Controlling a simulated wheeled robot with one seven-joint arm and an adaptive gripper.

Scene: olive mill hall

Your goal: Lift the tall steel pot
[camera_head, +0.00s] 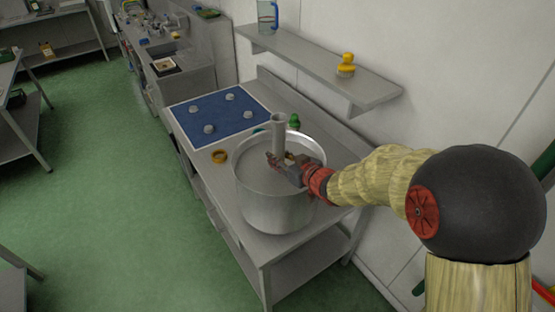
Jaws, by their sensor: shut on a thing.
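A wide, deep steel pot (258,208) stands upright at the front end of the steel table. A narrow upright steel cylinder (279,130) with a flared top rises over the middle of the pot's round top. I cannot tell whether it is part of the pot. My gripper (279,162) reaches in from the right, over the pot's rim, and is shut on the cylinder low down. The jaws hide the cylinder's lower end. I cannot tell whether the pot is clear of the table.
A blue mat (218,116) with several small pale pieces lies on the steel table (260,90) behind the pot. A wall shelf (325,66) holds a yellow-topped brush (346,66) and a jug (267,16).

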